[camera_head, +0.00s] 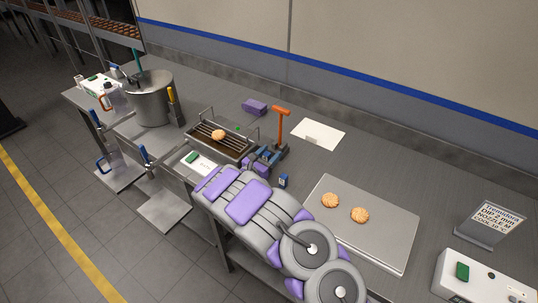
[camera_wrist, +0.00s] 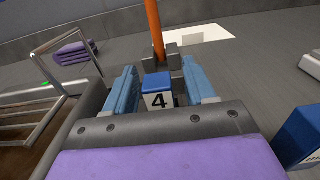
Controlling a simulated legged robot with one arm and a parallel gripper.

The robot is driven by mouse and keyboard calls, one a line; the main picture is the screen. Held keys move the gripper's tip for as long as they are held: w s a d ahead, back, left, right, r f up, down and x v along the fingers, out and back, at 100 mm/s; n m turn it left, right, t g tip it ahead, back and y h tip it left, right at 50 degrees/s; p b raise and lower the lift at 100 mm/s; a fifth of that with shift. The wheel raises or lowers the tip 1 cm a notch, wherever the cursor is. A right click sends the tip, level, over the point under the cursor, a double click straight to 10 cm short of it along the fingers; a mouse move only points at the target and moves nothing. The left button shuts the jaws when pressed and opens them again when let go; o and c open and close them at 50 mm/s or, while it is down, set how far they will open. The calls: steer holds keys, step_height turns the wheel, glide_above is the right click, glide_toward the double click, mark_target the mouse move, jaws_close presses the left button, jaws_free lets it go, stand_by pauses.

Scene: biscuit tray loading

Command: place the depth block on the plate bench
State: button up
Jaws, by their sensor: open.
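A small block with a blue top and a white face marked "4" (camera_wrist: 159,96) stands between my gripper's fingers in the wrist view. My gripper (camera_wrist: 160,92) is open, with one blue finger on each side of the block and a gap on both sides. In the head view my gripper (camera_head: 268,155) is beside the dipping trough, at the foot of an orange T-handle. A second blue block (camera_head: 283,181) stands on the counter right of my gripper, also at the right edge of the wrist view (camera_wrist: 305,138). Which surface is the plate bench I cannot tell; a grey counter (camera_head: 345,160) runs along the wall.
The orange-handled tool (camera_head: 282,120) stands just beyond the gripper. A trough with a rack (camera_head: 205,148) holding a biscuit is at left. A metal tray (camera_head: 385,235) with two biscuits is at right. A white sheet (camera_head: 318,133) and purple stack (camera_head: 255,106) lie behind.

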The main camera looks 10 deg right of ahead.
mark_target(264, 158)
steer(key=p+v, duration=0.2)
steer(key=v, duration=0.5)
steer(key=shift+s+a+r, duration=0.1)
steer(key=shift+a+r, duration=0.1)
steer(key=shift+a, duration=0.05)
step_height(264, 158, up, 8)
steer(key=p, duration=0.1)
steer(key=shift+p, duration=0.3)
steer(key=s+d+r+m+g+h, duration=0.2)
steer(key=s+d+r+m+g, duration=0.4)
steer(key=d, duration=0.3)
steer(key=s+d+r+m+g+h, duration=0.1)
steer(key=s+d+r+m+g, duration=0.3)
steer(key=s+d+r+m, duration=0.35)
steer(key=s+d+r+m+g+y, duration=0.1)
steer(key=s+d+m+g+y, duration=0.25)
steer(key=s, duration=0.55)
steer(key=s+a+f+m+g+y, duration=0.1)
steer(key=s+a+m+y, duration=0.25)
steer(key=s, duration=0.75)
steer(key=s+a+f+m+g+y, duration=0.15)
steer(key=s+m+y, duration=0.35)
steer(key=s, duration=0.5)
steer(key=s+a+m+t+y, duration=0.1)
steer(key=s+a+y, duration=0.2)
steer(key=s+a, duration=0.3)
steer(key=a, duration=0.3)
steer(key=shift+s+a+y, duration=0.25)
steer(key=shift+a+y, duration=0.05)
steer(key=shift+y, duration=0.1)
